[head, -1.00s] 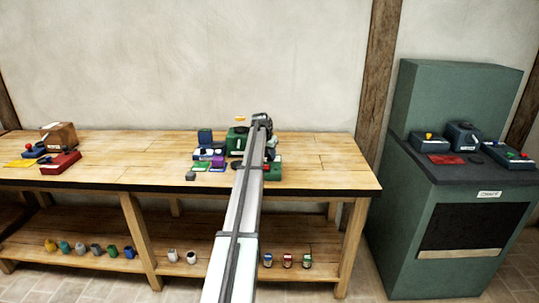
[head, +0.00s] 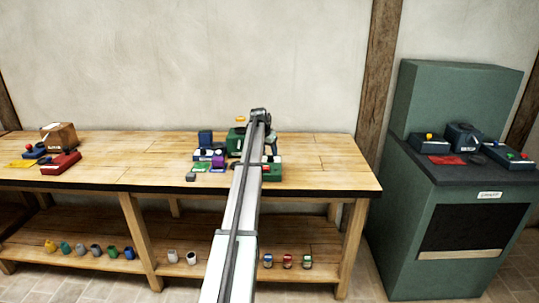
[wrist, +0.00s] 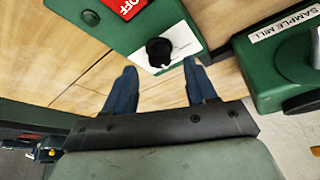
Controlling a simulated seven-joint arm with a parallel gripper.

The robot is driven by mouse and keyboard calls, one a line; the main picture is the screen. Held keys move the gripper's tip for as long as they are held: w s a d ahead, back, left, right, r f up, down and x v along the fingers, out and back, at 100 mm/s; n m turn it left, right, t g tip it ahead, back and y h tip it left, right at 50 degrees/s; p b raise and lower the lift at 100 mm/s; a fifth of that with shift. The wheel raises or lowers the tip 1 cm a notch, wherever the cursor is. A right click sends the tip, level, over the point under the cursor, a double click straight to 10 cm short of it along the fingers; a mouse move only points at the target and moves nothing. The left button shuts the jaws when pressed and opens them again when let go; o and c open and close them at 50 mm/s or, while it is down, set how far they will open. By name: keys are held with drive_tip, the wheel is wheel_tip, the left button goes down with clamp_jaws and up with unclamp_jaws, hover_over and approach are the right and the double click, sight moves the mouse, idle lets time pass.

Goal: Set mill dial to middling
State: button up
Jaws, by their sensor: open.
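In the wrist view a black dial knob (wrist: 159,50) sits on a white plate (wrist: 176,40) on a green control box (wrist: 150,22). My gripper (wrist: 160,72) has its two blue fingers spread apart. The knob lies just beyond the gap between the fingertips, and nothing is between the fingers. I cannot read the dial's marks or its setting. The green sample mill (wrist: 270,75) with its label stands to the right. In the head view my arm covers much of the green control box (head: 276,173), and my fingers cannot be made out.
A red OFF label (wrist: 124,5) is on the control box. Small blue, purple and green items (head: 208,155) crowd the bench left of my arm. A red device (head: 61,163) stands at the far left, and a green cabinet (head: 450,230) at the right.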

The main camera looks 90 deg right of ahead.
drive_tip(key=v, duration=1)
drive_tip(key=shift+a+r, duration=0.15)
drive_tip(key=shift+r, duration=0.2)
